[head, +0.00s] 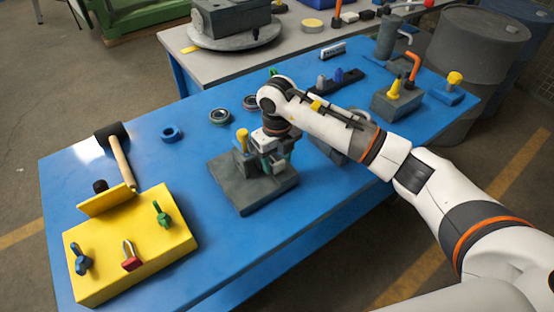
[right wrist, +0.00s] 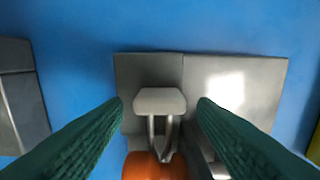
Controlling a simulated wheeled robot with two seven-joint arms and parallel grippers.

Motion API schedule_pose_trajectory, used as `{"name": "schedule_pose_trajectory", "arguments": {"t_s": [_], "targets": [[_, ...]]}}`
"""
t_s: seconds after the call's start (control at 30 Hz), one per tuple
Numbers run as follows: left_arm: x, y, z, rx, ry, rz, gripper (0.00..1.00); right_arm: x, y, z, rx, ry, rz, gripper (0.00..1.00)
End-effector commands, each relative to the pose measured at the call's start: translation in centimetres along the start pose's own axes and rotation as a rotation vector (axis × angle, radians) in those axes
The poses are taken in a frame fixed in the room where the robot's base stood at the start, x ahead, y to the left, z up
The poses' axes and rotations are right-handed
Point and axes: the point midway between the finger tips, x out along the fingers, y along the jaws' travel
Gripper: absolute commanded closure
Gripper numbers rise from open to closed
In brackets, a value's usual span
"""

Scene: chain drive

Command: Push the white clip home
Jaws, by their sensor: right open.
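The white clip (right wrist: 159,101) shows in the right wrist view as a pale wide head with two thin legs running down toward an orange part (right wrist: 150,166). Its far end is hidden, so I cannot tell how deep it sits. My right gripper is open, its green fingers (right wrist: 160,106) on either side of the clip with visible gaps. In the head view my right gripper (head: 271,161) is low over a dark grey base block (head: 262,198) and hides the clip. The grey base also shows in the right wrist view (right wrist: 232,90). My left gripper is not in view.
A yellow-topped peg (head: 243,139) stands close beside my right gripper. A yellow box (head: 105,275) with coloured parts and a mallet (head: 120,160) are at the left. Rings (head: 219,117) lie behind. Blue table (head: 190,150) is clear between box and base.

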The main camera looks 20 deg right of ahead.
Motion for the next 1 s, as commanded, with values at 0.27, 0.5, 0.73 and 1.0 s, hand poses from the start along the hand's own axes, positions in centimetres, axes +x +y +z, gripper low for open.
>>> {"name": "schedule_pose_trajectory", "arguments": {"t_s": [0.27,0.5,0.73,1.0], "targets": [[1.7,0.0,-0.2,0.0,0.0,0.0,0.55,-5.4,0.1,-0.2,0.0,0.008,0.002,0.47],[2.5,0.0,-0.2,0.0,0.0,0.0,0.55,-9.7,0.0,-0.2,0.0,0.005,0.001,0.47],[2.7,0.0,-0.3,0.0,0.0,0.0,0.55,-11.2,0.0,-0.1,0.0,0.002,0.0,0.47],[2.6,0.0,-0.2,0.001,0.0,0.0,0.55,-11.2,0.0,-0.1,0.0,0.002,0.0,0.47]]}}
